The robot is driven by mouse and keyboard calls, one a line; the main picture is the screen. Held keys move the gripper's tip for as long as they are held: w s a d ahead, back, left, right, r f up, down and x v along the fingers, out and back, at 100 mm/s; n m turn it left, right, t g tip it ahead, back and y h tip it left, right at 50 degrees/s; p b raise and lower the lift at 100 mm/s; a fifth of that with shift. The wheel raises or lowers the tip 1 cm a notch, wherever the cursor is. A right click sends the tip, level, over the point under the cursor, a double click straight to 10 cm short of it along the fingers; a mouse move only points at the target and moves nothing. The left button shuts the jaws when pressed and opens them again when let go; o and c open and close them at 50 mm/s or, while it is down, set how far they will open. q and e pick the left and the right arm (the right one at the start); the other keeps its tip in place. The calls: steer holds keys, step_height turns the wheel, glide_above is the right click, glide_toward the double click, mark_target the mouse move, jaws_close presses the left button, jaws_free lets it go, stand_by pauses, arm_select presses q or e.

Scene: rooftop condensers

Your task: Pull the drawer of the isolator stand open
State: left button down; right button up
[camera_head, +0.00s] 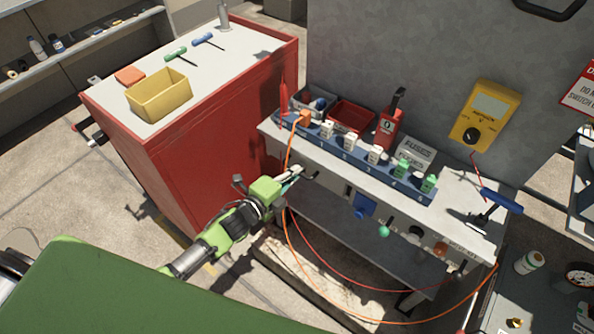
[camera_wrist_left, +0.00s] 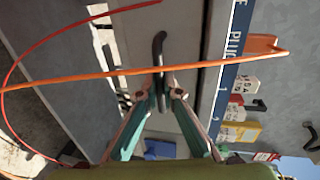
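The isolator stand (camera_head: 460,205) is a grey bench against a grey wall panel, with controls along its front. A dark bar handle (camera_wrist_left: 160,48) shows on its grey front (camera_wrist_left: 190,50) in the left wrist view; I take this as the drawer's handle, and the drawer looks shut. My left gripper (camera_head: 293,178) reaches the left end of the stand's front. In the left wrist view its two fingers (camera_wrist_left: 161,94) are apart, with the near end of the handle just ahead of or between the tips. I cannot tell whether they touch. My right gripper is not in view.
An orange cable (camera_wrist_left: 100,76) crosses in front of the fingers; a red cable (camera_head: 340,278) hangs below. A blue strip (camera_head: 345,160) carries several plugs. A red cabinet (camera_head: 220,140) stands close left, with a yellow bin (camera_head: 158,100) on top.

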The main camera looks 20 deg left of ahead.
arm_select(q)
steer(key=shift+s, duration=0.2)
steer(key=f+p+v, duration=0.2)
steer(key=f+v, duration=0.1)
steer(key=v, duration=1.1)
steer(key=shift+s, duration=0.3)
steer(key=shift+a, duration=0.15)
steer(key=c, duration=2.5)
jaws_free()
steer(key=v, duration=1.2)
